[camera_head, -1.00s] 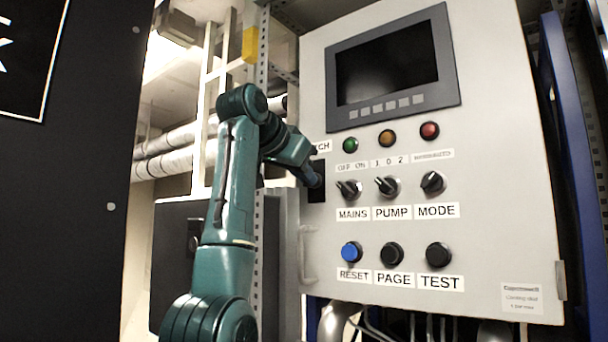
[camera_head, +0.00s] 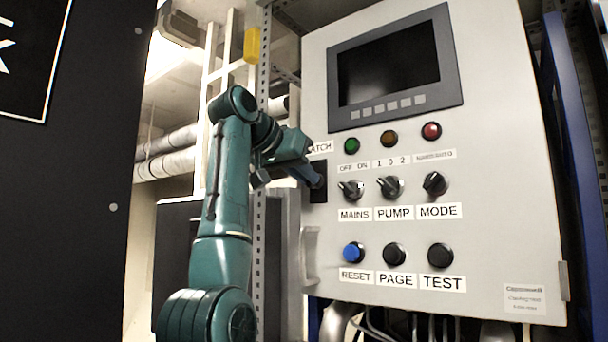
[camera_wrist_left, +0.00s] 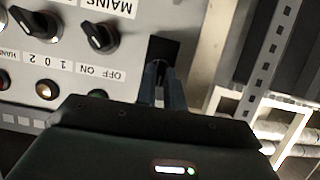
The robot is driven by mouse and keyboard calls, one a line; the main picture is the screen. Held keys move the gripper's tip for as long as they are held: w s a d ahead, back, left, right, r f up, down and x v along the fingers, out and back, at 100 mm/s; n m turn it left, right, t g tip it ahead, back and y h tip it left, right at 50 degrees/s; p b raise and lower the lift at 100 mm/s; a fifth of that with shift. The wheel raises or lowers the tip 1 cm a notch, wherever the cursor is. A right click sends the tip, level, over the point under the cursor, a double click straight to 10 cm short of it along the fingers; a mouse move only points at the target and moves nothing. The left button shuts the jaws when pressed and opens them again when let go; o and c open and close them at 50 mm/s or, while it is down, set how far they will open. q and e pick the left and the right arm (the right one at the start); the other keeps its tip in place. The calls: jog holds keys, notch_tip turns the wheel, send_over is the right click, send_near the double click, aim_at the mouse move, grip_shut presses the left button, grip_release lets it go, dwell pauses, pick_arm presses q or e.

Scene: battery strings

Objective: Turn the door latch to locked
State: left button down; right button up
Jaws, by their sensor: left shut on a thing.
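In the left wrist view the two fingers (camera_wrist_left: 163,82) are close together in front of the dark latch plate (camera_wrist_left: 163,50), shut on the latch handle. The handle itself is hidden between the fingers, so I cannot tell its angle. My right gripper is not in view.
Right of the latch are the MAINS knob (camera_head: 350,190), PUMP knob (camera_head: 389,188) and MODE knob (camera_head: 434,184). Lamps and a screen (camera_head: 390,68) are above, push buttons below. A door handle (camera_head: 310,255) sits under the latch. A black panel (camera_head: 70,220) stands at the far left.

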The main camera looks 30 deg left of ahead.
pick_arm(q)
jog(key=c, duration=1.5)
grip_release()
jog(key=shift+s, duration=0.1)
jog(key=b+v, duration=0.2)
jog(key=v, duration=1.1)
jog(key=shift+b, duration=0.35)
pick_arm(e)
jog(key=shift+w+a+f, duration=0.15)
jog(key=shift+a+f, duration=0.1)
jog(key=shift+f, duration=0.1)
